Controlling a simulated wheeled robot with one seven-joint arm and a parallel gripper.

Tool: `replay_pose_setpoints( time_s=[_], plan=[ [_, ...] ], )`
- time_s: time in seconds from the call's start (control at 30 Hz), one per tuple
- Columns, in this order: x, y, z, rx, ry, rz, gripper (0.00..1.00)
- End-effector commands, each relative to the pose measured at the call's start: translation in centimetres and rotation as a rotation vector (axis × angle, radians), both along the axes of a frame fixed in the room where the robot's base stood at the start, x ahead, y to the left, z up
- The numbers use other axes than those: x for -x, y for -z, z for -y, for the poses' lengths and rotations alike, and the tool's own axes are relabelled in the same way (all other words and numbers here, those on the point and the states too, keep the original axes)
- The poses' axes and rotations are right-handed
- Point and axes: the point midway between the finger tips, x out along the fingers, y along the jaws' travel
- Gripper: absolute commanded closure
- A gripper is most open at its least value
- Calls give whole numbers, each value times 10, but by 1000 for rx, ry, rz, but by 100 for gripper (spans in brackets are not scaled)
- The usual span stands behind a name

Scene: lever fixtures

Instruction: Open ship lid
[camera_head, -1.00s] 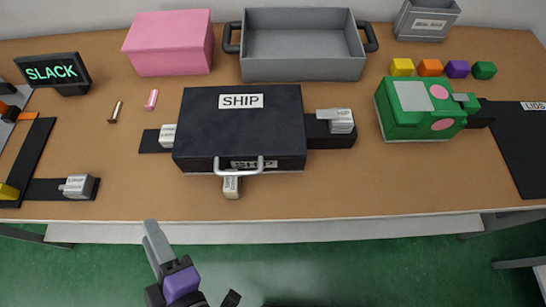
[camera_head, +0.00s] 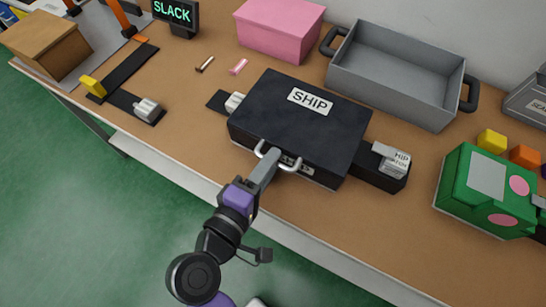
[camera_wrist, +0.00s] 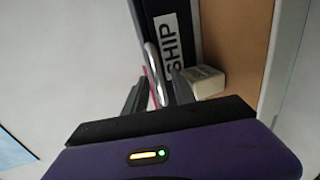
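The black SHIP box (camera_head: 270,95) sits on the table with its lid down. Its pale U-shaped handle (camera_head: 291,167) is at the front edge, and the handle also shows in the wrist view (camera_wrist: 152,62). My gripper (camera_head: 270,162) reaches the handle from the front. In the wrist view my gripper (camera_wrist: 158,88) has its two fingers apart, with the handle between them; I cannot tell whether they touch it. A grey block (camera_head: 235,103) is at the box's left and a labelled block (camera_head: 394,162) at its right. The front block (camera_wrist: 207,81) shows beside my fingers in the wrist view.
A pink box (camera_head: 280,28) and a grey tray (camera_head: 395,75) stand behind the SHIP box. A green box (camera_head: 487,190) is to the right, and a SLACK sign (camera_head: 174,14) is at the back left. Table in front of the box is clear.

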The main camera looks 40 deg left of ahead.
Motion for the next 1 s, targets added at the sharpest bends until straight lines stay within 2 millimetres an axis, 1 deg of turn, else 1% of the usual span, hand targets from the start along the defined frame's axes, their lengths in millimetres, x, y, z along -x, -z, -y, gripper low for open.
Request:
replay_pose_setpoints(
  time_s=[0.03, 0.17, 0.43, 0.47, 0.6, 0.63, 1.0],
  plan=[
    [-5, 0, -2, 0, 0, 1, 68],
    [-13, 3, -3, -1, 0, 0, 68],
    [-14, 3, -4, -1, -1, 0, 68],
    [-14, 3, -4, -1, -1, 0, 70],
    [-14, 3, -4, -1, -1, 0, 97],
    [-14, 3, -4, -1, -1, 0, 100],
    [-14, 3, -4, -1, -2, -1, 100]
  ],
)
